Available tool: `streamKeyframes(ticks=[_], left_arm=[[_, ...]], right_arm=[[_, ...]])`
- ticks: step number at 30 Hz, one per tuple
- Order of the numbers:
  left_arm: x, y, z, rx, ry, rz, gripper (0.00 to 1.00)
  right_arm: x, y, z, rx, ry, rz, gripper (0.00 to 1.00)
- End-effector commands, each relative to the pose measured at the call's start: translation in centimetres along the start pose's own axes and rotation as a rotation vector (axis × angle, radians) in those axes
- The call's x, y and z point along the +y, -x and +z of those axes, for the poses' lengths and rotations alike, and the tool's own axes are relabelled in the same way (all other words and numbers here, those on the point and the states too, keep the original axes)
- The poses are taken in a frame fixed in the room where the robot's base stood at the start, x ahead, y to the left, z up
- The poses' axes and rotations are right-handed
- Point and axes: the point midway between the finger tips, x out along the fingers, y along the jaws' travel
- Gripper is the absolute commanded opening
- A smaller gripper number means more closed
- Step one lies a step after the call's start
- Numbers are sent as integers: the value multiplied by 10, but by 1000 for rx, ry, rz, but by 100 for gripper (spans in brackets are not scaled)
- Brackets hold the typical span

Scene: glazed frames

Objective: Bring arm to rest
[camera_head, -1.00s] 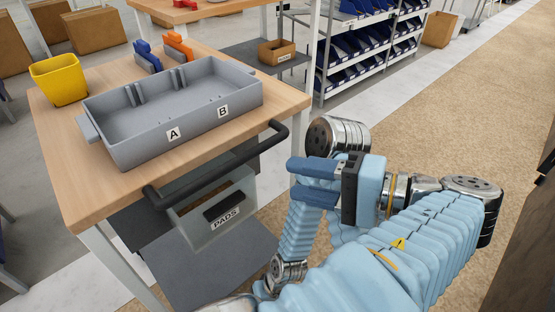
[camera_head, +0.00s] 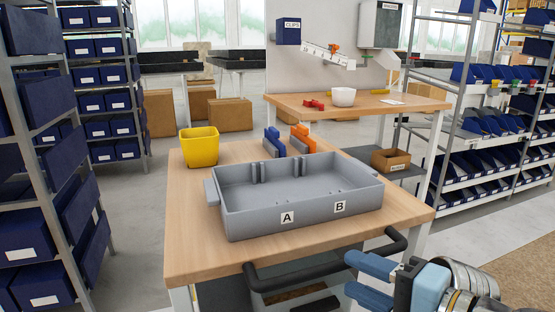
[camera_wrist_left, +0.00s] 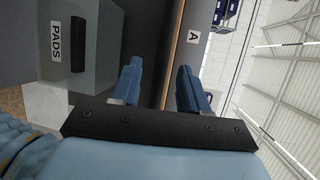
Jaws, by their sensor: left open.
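My left gripper (camera_head: 348,275) is at the lower right of the head view, with blue fingers apart and nothing between them. It is in front of the wooden cart's dark push handle (camera_head: 330,262), near its right end. In the left wrist view the two fingers (camera_wrist_left: 157,75) stand apart and empty. Most of my left arm is outside the head view. My right gripper does not show.
A grey tray (camera_head: 250,222) marked A and B lies on the wooden table (camera_head: 205,250). A yellow bin (camera_head: 199,148), blue clip (camera_head: 274,142) and orange clip (camera_head: 302,138) are behind it. A bin labelled PADS (camera_wrist_left: 85,55) hangs below. Shelves flank both sides.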

Motion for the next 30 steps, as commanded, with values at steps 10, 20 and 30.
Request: streamKeyframes(ticks=[10, 20, 30], left_arm=[[-2, -49, -2, -2, 0, 0, 44], [-3, -52, -4, 0, 1, -1, 44], [-22, -40, 1, 15, 6, -8, 44]], right_arm=[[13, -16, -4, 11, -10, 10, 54], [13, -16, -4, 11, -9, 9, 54], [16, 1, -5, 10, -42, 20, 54]])
